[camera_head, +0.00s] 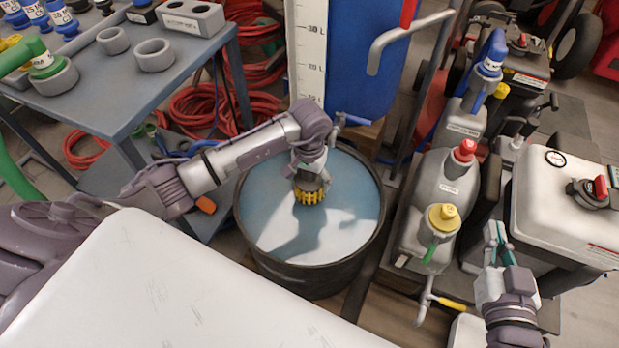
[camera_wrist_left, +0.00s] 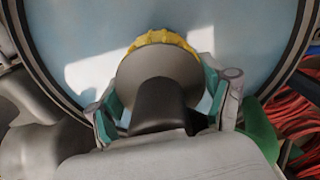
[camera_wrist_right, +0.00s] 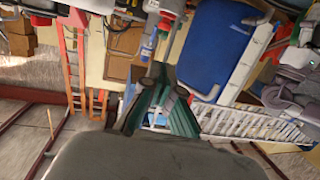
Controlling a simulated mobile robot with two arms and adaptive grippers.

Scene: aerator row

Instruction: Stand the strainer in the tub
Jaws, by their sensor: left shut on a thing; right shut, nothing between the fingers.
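The strainer (camera_head: 310,196) has a yellow toothed rim at its lower end and a grey body, seen in the left wrist view (camera_wrist_left: 158,65). My left gripper (camera_head: 310,178) is shut on its grey body, with a finger on each side in the left wrist view (camera_wrist_left: 165,100). The strainer hangs roughly upright over the middle of the tub (camera_head: 300,280), a round dark tub of pale blue water. A shadow lies on the water; whether the rim touches the surface I cannot tell. My right gripper (camera_head: 497,238) is shut and empty, away at the right beside the bottles.
A grey table (camera_head: 125,90) with rings and bottles stands at the left. Grey jugs (camera_head: 440,185) and a white tank (camera_head: 560,210) crowd the right of the tub. A blue container (camera_head: 350,60) and white scale (camera_head: 308,50) stand behind. Red hose (camera_head: 195,110) lies behind left.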

